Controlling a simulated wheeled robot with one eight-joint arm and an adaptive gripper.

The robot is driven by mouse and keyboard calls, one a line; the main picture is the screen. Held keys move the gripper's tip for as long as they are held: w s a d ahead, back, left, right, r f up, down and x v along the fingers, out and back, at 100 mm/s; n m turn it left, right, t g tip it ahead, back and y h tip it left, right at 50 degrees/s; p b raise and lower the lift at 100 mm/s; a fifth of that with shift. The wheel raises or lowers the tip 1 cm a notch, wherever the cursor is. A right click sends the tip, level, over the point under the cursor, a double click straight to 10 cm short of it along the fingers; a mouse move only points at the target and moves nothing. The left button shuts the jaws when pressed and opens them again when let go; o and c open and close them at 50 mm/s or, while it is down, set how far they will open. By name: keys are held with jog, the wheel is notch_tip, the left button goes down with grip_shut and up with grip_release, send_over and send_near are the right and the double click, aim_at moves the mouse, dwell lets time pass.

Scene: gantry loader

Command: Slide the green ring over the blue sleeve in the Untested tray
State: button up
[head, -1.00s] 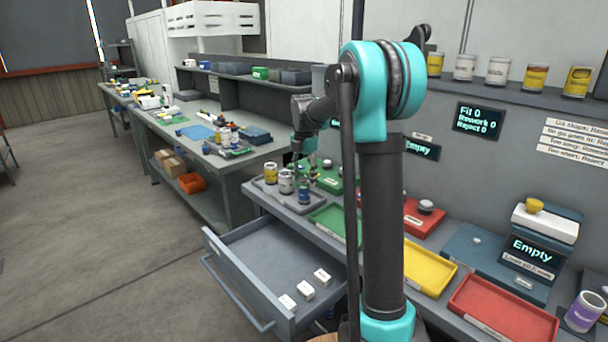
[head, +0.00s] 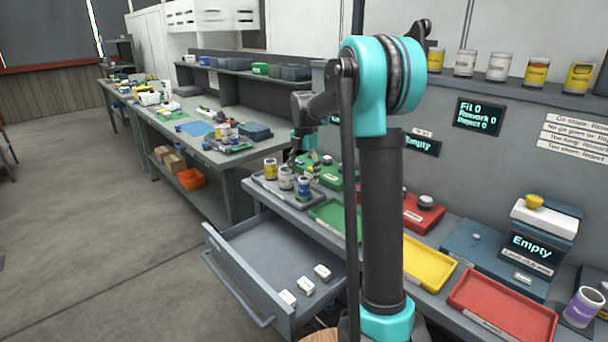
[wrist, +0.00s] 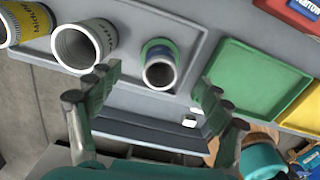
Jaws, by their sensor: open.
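The blue sleeve (wrist: 160,72) stands in the grey tray (wrist: 190,35), its open end facing the wrist camera. In the head view the sleeve (head: 304,188) stands at the tray's near right. My gripper (wrist: 154,84) is open and empty, with its fingers apart on either side of the sleeve in the picture.
A white-labelled can (wrist: 84,46) and a yellow can (wrist: 27,22) stand left of the sleeve. An empty green tray (wrist: 262,78) lies to the right, then a yellow tray (head: 428,262). An open drawer (head: 262,265) holding small white blocks juts out below the bench edge.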

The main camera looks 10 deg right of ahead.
notch_tip(320, 180, up, 12)
dwell(0.5)
